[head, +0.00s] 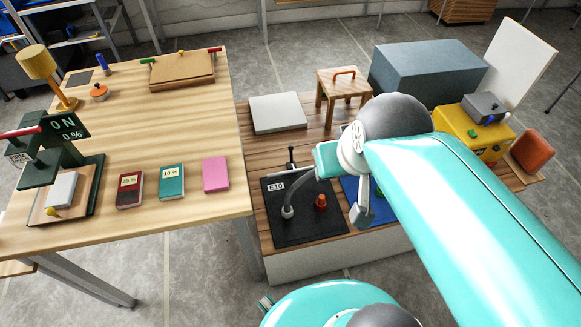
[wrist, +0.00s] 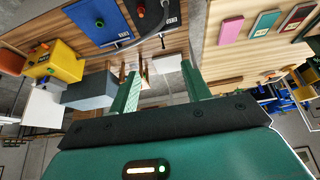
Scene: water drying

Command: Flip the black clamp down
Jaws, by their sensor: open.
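A small black upright piece, which looks like the black clamp (head: 291,158), stands at the back edge of the black mat (head: 290,236) marked E10. In the wrist view the dark clamp (wrist: 162,41) shows small above my fingers, near the mat's edge. My gripper (wrist: 160,70) is open, with nothing between its two green fingers. My gripper appears apart from the clamp; the exact distance cannot be told.
A grey curved hose (head: 298,187) and a red knob (head: 321,201) are on the black mat; a blue mat (head: 381,211) lies beside it. A small wooden stool (head: 345,88), grey slab (head: 277,113) and yellow box (head: 468,132) stand behind. The taller wooden table (head: 190,120) is left.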

